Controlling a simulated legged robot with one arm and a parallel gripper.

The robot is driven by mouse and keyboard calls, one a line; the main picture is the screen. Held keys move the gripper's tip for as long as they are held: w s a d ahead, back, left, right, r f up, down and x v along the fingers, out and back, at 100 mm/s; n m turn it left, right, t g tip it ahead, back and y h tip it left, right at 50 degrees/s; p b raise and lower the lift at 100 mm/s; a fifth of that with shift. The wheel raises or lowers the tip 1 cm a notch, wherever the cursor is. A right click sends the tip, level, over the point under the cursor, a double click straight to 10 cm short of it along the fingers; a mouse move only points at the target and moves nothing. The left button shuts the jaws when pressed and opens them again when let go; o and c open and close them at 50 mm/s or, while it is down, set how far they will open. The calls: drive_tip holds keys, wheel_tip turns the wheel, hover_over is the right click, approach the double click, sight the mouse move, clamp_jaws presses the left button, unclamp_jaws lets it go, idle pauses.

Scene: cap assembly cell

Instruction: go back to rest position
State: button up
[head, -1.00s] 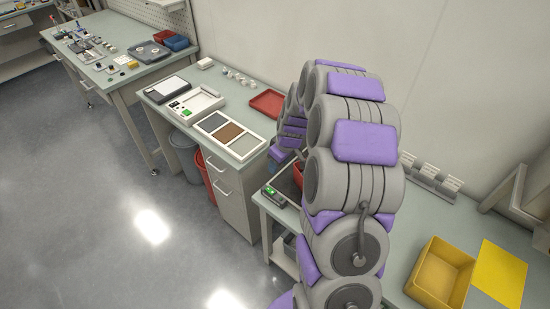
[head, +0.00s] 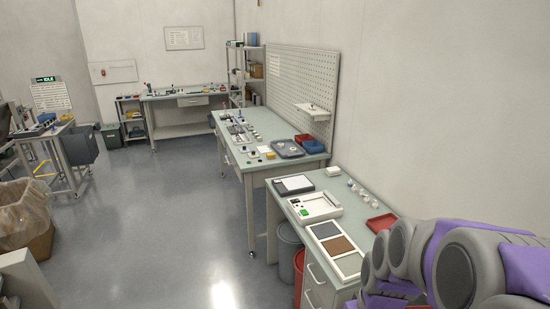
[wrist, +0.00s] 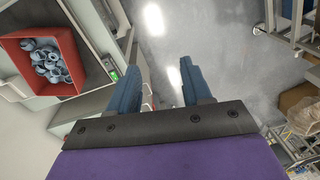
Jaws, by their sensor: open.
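My gripper (wrist: 158,91) shows in the wrist view with its two blue fingers apart and nothing between them. Beyond the fingers are the grey floor and the edge of a bench. In the head view my arm folds at the lower right, and my gripper is hidden there.
A red bin (wrist: 43,62) of grey caps lies left of my fingers in the wrist view. In the head view a near bench (head: 290,193) carries a sectioned tray (head: 335,246) and a red tray (head: 382,224). A cardboard box (head: 40,243) stands at the left. The middle floor (head: 165,215) is clear.

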drive_tip(key=s+a+r+m+g, duration=0.1)
drive_tip(key=s, duration=0.8)
drive_tip(key=s+a+r+m+g+h, duration=0.1)
drive_tip(key=s+r, duration=0.1)
drive_tip(key=s, duration=0.7)
drive_tip(key=shift+s+a+r, duration=0.25)
drive_tip(key=shift+a, duration=0.15)
